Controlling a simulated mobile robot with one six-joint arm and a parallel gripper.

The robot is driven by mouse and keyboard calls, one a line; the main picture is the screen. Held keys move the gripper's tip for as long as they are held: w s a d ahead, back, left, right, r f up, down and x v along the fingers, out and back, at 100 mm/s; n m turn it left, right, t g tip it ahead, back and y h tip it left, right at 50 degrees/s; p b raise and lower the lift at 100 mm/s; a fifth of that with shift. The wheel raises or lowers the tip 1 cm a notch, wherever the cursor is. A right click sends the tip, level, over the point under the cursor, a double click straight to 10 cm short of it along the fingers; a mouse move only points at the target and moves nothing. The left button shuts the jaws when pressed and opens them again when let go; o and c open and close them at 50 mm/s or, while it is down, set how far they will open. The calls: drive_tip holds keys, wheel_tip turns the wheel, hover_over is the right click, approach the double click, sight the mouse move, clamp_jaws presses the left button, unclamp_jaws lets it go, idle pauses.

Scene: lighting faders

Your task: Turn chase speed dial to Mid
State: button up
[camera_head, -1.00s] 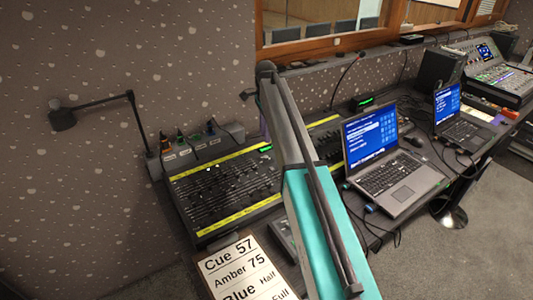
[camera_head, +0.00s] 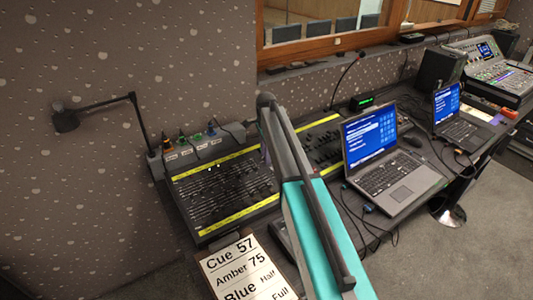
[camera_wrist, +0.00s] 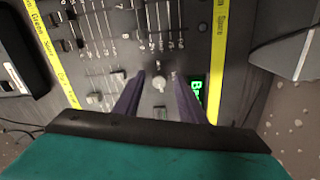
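The lighting console (camera_head: 185,228) is a dark desk with faders between yellow label strips, and it also shows in the wrist view (camera_wrist: 75,12). In the wrist view a pale round knob (camera_wrist: 158,82) sits between the tips of my gripper (camera_wrist: 158,76). The two purple fingers are apart, one on each side of the knob; I cannot tell whether they touch it. A second pale knob (camera_wrist: 95,98) lies left of the left finger. I cannot read which knob is the chase speed dial, or its setting. In the head view my arm hides the gripper.
A green-lit display (camera_wrist: 197,90) is close beside the right finger. A laptop (camera_head: 385,180) stands right of the console. A cue card (camera_head: 245,270) is in front. A black lamp (camera_head: 65,118) reaches out at the left. Small coloured items (camera_head: 183,142) line the console's back edge.

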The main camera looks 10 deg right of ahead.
drive_tip(key=shift+f, duration=0.1)
drive_tip(key=shift+c, duration=0.2)
clamp_jaws()
drive_tip(key=shift+n, duration=0.3)
drive_tip(key=n+b, duration=0.1)
drive_tip(key=n, duration=0.3)
drive_tip(key=shift+s, duration=0.1)
drive_tip(key=n, duration=0.4)
drive_tip(key=shift+n+b, duration=0.3)
drive_tip(key=n, duration=0.4)
drive_tip(key=shift+s+t+b, duration=0.1)
drive_tip(key=shift+t+b, duration=0.2)
drive_tip(key=n, duration=0.4)
drive_tip(key=shift+d+n, duration=0.1)
drive_tip(key=shift+n, duration=0.3)
